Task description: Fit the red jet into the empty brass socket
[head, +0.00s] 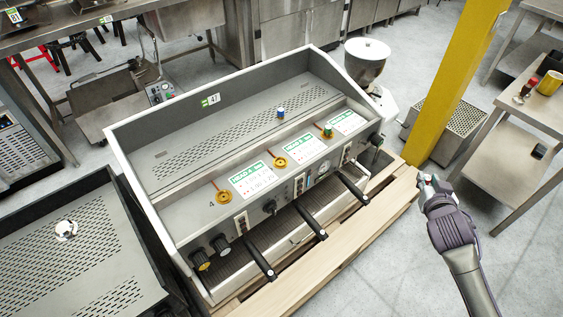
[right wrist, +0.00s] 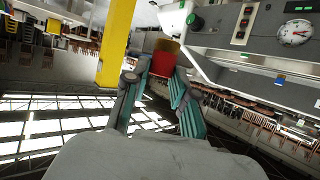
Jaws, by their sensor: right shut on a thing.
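My right gripper (head: 428,181) is at the right of the head view, over the floor beyond the machine's right front corner. In the right wrist view its fingers (right wrist: 161,88) are shut on the red jet (right wrist: 163,64), which has a brownish-yellow end. In the head view the jet is too small and covered to make out well. The coffee machine's panel has a brass socket (head: 223,198) at left and another in the middle (head: 281,162); neither shows a coloured piece. A green piece (head: 328,131) sits at the right-hand socket. My left gripper is out of view.
A blue piece (head: 281,114) stands on the machine's upper deck. Black handles (head: 310,221) stick out along the front. A yellow post (head: 452,85) stands behind my right gripper. A steel table (head: 510,135) with a yellow cup (head: 550,83) is at right.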

